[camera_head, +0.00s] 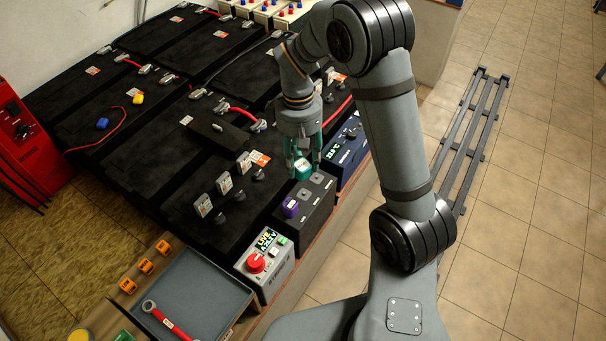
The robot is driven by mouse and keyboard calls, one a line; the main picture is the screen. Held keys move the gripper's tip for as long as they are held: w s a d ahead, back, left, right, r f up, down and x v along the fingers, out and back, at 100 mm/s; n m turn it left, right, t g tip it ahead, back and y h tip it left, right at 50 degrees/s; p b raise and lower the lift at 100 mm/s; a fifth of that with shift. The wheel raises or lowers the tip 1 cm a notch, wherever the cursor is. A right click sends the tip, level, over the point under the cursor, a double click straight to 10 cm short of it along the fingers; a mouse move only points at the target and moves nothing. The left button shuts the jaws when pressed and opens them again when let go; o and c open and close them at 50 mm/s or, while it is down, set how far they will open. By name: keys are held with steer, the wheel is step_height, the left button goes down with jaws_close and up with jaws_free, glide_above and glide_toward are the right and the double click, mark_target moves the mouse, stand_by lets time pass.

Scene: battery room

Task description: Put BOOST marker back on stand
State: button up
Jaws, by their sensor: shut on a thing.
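My gripper (303,162) points down over a dark box-shaped stand (316,212) at the front edge of the battery bench. Its fingers are shut on a small teal block with a pale top (302,170), which I take for the BOOST marker; its lettering is too small to read. The block is at the far end of the stand's top; I cannot tell whether it touches it. A purple block (290,207) sits at the stand's near end. Grey square spots show on the top between the two blocks.
A blue display box (346,148) stands just beyond the stand. A grey box with a red button (256,263) stands on the near side. White tags (203,206) stand upright on the black battery to the left. A tray (200,290) lies at lower left.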

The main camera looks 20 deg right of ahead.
steer(key=w+f+n, duration=0.3)
steer(key=w+f, duration=0.2)
steer(key=f, duration=0.3)
steer(key=n+b, duration=0.1)
steer(key=n, duration=0.2)
glide_above(302, 192)
step_height(302, 192, down, 6)
steer(key=shift+w+a+h, duration=0.15)
steer(key=shift+h, duration=0.15)
steer(key=shift+f+b, duration=2.25)
steer(key=shift+f, duration=0.8)
jaws_close()
steer(key=shift+f+b, duration=0.55)
steer(key=shift+f, duration=0.1)
steer(key=o, duration=1.4)
jaws_free()
steer(key=shift+r, duration=0.15)
steer(key=r+p, duration=0.6)
steer(key=r, duration=0.1)
steer(key=r+p, duration=0.2)
steer(key=r, duration=0.1)
steer(key=shift+w+a+r+p, duration=0.3)
steer(key=shift+a+r+p, duration=0.1)
